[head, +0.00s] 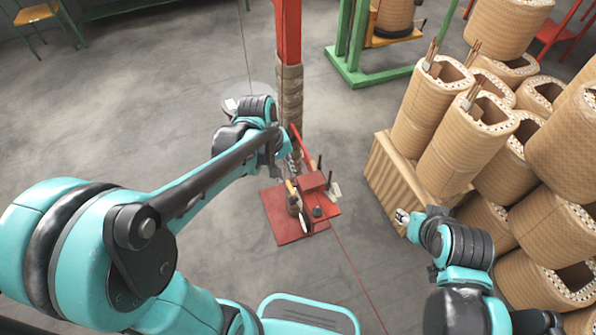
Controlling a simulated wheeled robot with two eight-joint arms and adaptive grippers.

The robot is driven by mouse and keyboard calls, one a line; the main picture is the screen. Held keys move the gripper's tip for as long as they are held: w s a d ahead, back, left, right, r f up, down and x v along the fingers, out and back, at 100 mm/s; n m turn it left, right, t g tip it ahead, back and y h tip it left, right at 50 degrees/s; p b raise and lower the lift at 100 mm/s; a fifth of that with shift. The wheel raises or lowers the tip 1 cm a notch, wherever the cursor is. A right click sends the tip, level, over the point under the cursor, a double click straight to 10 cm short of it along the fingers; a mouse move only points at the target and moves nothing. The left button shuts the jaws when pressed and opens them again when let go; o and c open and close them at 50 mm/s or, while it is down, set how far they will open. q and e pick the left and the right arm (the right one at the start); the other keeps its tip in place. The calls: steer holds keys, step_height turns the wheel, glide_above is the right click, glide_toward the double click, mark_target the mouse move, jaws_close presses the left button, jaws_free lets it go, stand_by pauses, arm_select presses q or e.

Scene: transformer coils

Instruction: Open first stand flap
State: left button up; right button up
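A red stand (288,35) rises from a red base plate (283,229) on the floor in the middle of the head view. Brown wrapping covers part of its post. A small red platform (312,182) with tools sits low on the stand. I cannot tell for sure which red part is the flap; a slanted red bar (302,145) shows beside the post. My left gripper (291,165) is at the post, just above the platform. Its fingers are small and partly hidden, so contact and opening are unclear. My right gripper (402,216) is at the lower right, away from the stand, its fingers too small to read.
Several tan coils (468,135) are stacked on the right, some on a wooden crate (390,178), close to my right arm. A green stand (352,75) is at the back. A thin red line runs along the floor. The left floor is mostly clear.

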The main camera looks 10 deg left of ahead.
mark_target(291, 188)
arm_select(q)
steer(key=f, duration=0.2)
steer(key=f+b, duration=0.1)
steer(key=f, duration=0.1)
steer(key=d+f+b, duration=0.1)
steer(key=f, duration=0.2)
steer(key=shift+w, duration=0.3)
jaws_close()
